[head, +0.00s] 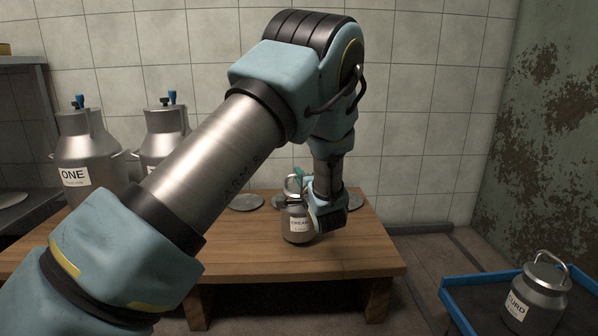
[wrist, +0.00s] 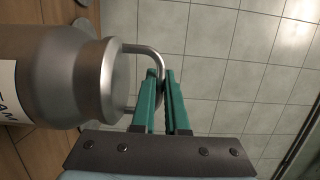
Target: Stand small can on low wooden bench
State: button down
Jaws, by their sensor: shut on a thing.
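The small metal can (head: 297,224), with a white label that seems to read CREAM, is upright over the low wooden bench (head: 350,258). I cannot tell whether its base touches the top or hangs just above it. My gripper (head: 299,174) is at the can's top, its green fingers shut on the wire handle. In the wrist view, the can (wrist: 62,75) lies at the left, and the handle runs between the fingertips of my gripper (wrist: 161,75). The can's right side is partly hidden by my gripper in the head view.
Two large milk cans, one labelled ONE (head: 84,160) and another (head: 164,135), stand at the left behind my arm. Metal lids (head: 246,203) lie along the bench's back. A blue-edged tray (head: 452,299) at the lower right holds a CURD can (head: 540,292). The bench's right end is bare.

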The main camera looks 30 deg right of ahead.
jog(key=shift+f, duration=0.85)
jog(key=shift+r, duration=0.1)
jog(key=c, duration=1.3)
grip_release()
jog(key=shift+f, duration=0.3)
jog(key=shift+c, duration=0.2)
jog(key=o, duration=0.4)
jog(key=shift+r, duration=0.1)
